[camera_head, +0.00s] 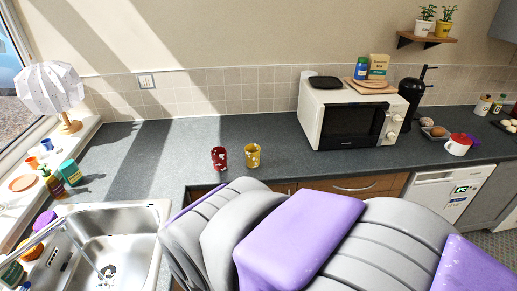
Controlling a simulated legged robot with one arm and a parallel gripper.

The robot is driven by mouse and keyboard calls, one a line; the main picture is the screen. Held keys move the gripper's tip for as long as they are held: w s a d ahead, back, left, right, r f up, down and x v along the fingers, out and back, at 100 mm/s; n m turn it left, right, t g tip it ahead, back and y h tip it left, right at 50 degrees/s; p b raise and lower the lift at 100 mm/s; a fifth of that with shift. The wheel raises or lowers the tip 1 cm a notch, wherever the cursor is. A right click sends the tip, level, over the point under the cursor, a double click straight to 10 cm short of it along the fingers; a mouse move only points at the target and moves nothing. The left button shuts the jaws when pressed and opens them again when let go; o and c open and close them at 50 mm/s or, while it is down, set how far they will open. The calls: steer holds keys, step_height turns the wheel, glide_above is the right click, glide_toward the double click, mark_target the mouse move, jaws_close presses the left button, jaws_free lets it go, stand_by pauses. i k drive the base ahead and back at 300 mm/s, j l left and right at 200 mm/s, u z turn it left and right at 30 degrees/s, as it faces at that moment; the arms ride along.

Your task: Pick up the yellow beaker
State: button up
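The yellow beaker (253,155) stands upright on the dark worktop near its front edge, left of the microwave. It has pale markings on its side. A red beaker (219,158) with pale markings stands just to its left, with a small gap between them. My grey and purple body fills the lower middle and right of the view. My gripper cannot be seen in this view.
A steel sink (108,243) lies at the lower left. A microwave (348,112) stands to the right of the beakers. The worktop (160,150) behind and left of the beakers is clear. A drawer front (355,185) is below the worktop edge.

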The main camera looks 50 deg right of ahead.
mark_target(253, 151)
steer(key=z, duration=1.35)
